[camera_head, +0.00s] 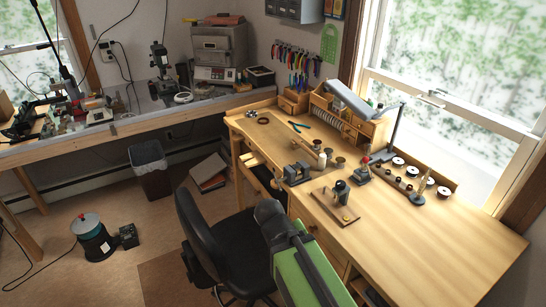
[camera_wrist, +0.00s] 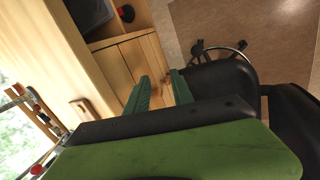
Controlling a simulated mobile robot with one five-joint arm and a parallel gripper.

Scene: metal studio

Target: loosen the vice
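The vice (camera_head: 296,173) looks like a small grey metal block with jaws, at the front edge of the wooden workbench, left of its middle. How tightly its jaws are set is too small to tell. My gripper (camera_wrist: 161,88) shows in the wrist view as two green ridged fingers, apart with nothing between them. Wooden drawer fronts show behind the fingers. In the head view my green arm rises from the bottom, in front of the bench and below the vice; its fingers cannot be made out there. The vice is not recognisable in the wrist view.
A black office chair (camera_head: 238,245) stands left of my arm, close to the bench front; it also shows in the wrist view (camera_wrist: 222,88). A wooden board with a dark tool (camera_head: 340,192) and several spools (camera_head: 398,161) are on the bench. The bench's right end (camera_head: 450,235) is clear.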

